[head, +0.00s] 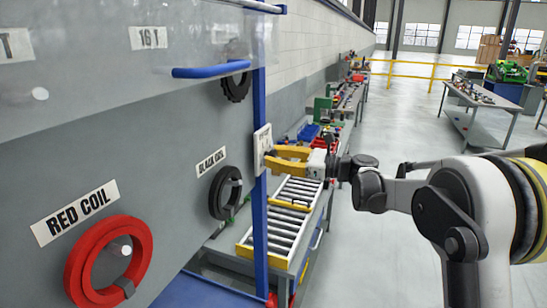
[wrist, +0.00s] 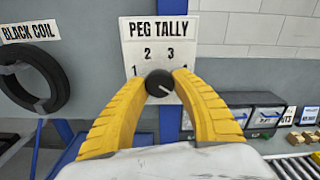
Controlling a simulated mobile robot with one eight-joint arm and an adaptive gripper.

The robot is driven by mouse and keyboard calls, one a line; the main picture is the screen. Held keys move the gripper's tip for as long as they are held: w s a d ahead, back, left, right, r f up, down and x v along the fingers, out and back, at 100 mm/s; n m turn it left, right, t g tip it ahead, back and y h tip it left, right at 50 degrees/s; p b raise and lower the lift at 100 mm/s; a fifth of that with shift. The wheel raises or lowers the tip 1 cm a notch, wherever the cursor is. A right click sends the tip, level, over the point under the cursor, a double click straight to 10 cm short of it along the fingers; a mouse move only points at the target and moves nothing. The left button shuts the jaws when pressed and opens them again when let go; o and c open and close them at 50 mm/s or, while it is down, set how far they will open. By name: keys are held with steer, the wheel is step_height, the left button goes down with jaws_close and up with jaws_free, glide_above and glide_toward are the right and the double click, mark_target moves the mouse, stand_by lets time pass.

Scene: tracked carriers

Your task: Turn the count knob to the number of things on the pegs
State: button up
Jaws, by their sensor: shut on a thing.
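The count knob (wrist: 159,83) is a small black dial with a pale pointer line, on a white plate (wrist: 135,43) marked PEG TALLY. The pointer seems to slant down to the right. My gripper (wrist: 160,88) is shut on the knob, a yellow finger on each side. In the head view my gripper (head: 271,159) reaches the plate (head: 262,148) edge-on. A red coil (head: 78,270), a black coil (head: 219,201) and a dark ring (head: 236,88) hang on the grey board.
A bare peg end (head: 40,93) shows at upper left, behind what looks like a clear cover with a blue handle (head: 210,71). A blue post (head: 260,220) stands below the plate. A roller conveyor (head: 270,237) and bins lie beyond; open floor is right.

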steer(key=n, duration=0.4)
steer(key=shift+n+b, duration=0.4)
steer(key=n, duration=0.5)
steer(key=shift+w+r, duration=0.1)
steer(key=n, duration=0.5)
steer(key=shift+b, duration=0.4)
steer(key=n, duration=0.4)
steer(key=shift+r+n, duration=0.1)
steer(key=shift+n, duration=0.3)
steer(key=o, duration=1.2)
